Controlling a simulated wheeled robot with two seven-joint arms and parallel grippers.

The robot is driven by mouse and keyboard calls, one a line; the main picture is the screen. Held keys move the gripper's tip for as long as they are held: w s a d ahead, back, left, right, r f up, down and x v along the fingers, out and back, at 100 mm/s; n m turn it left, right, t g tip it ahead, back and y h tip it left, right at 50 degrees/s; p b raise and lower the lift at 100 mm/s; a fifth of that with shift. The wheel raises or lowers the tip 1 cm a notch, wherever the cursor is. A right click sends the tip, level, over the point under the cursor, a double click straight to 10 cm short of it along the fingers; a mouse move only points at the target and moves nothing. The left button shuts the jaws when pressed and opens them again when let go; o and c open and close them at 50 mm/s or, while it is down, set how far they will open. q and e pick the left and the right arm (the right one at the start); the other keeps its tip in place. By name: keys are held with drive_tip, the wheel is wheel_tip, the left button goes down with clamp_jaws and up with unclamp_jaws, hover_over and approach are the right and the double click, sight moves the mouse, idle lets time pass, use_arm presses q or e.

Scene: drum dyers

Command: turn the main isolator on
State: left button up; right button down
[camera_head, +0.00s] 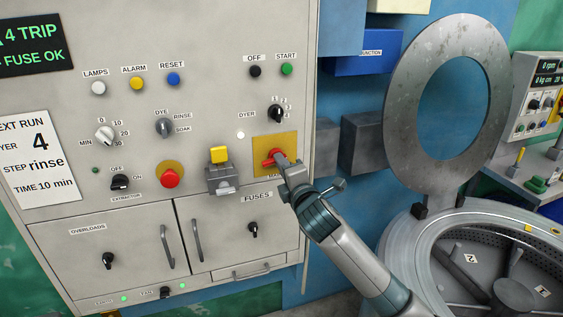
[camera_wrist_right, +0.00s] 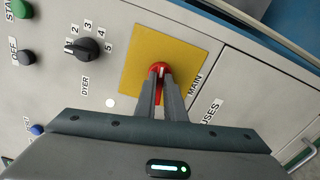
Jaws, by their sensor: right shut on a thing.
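The main isolator is a red rotary handle (camera_head: 268,163) on a yellow plate (camera_head: 289,140) on the grey control panel. My right gripper (camera_head: 281,161) reaches it from the lower right and is shut on the red handle. In the right wrist view the red handle (camera_wrist_right: 160,68) shows between the fingertips of my right gripper (camera_wrist_right: 161,76), in front of the yellow plate (camera_wrist_right: 190,45) marked MAIN. The fingers cover part of the handle, so its exact angle is hard to tell. My left gripper is not in view.
Left of the isolator are a yellow-topped switch box (camera_head: 220,172) and a red push button (camera_head: 169,178). The dyer selector (camera_head: 277,113) is just above. Cabinet doors with handles (camera_head: 197,240) are below. An open drum (camera_head: 440,225) stands to the right.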

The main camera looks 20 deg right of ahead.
drive_tip(key=shift+m, duration=1.2)
drive_tip(key=c, duration=1.8)
unclamp_jaws()
drive_tip(key=shift+c, duration=0.2)
drive_tip(key=s+b, duration=0.4)
drive_tip(key=s, duration=1.3)
drive_tip(key=shift+s+d, duration=0.2)
drive_tip(key=shift+d, duration=0.15)
